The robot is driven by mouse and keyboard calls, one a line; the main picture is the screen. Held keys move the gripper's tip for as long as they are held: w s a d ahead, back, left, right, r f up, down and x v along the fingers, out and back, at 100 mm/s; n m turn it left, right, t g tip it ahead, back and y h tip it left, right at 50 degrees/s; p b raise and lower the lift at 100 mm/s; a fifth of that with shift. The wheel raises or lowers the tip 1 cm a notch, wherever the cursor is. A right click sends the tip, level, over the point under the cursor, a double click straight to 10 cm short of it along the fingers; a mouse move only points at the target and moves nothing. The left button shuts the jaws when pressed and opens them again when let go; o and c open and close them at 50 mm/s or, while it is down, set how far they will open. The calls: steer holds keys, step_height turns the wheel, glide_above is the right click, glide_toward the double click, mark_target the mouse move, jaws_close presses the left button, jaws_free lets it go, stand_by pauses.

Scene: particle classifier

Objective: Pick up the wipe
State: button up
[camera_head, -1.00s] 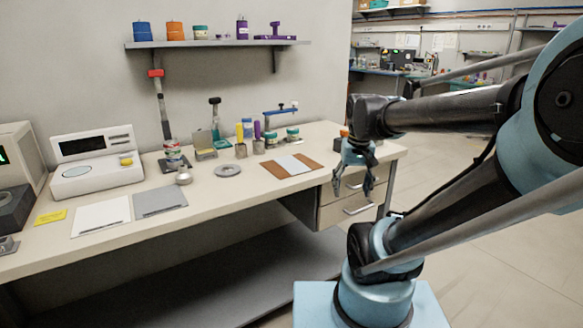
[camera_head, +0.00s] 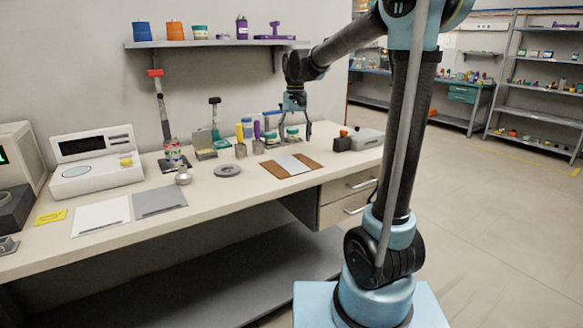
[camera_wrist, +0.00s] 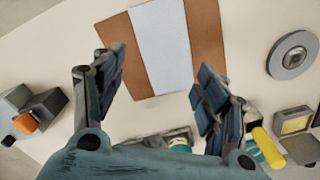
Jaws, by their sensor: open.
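A flat pale blue sheet (camera_head: 288,164), which looks like the wipe, lies across the middle of a brown board (camera_head: 309,161) on the bench. In the wrist view the sheet (camera_wrist: 160,45) shows ahead of my fingers, with brown board (camera_wrist: 206,42) on both sides. My gripper (camera_head: 296,130) is open and empty, raised above the back of the bench, behind the board in the head view. In the wrist view its two fingers (camera_wrist: 160,75) are spread apart, and the sheet's near end lies between and beyond them. Nothing touches the sheet.
A grey box with an orange item (camera_head: 358,139) stands to the right. A shelf (camera_head: 215,43) hangs above.

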mark_target(291, 165)
steer(key=shift+w+a+f, duration=0.2)
steer(key=shift+a+f, duration=0.05)
steer(key=shift+f, duration=1.45)
steer(key=shift+w+a+f, duration=0.2)
steer(key=shift+f, duration=1.45)
steer(key=shift+w+a+f, duration=0.2)
steer(key=shift+a+f, duration=0.05)
steer(key=shift+f, duration=1.45)
steer(key=shift+f, duration=0.1)
steer(key=c, duration=0.5)
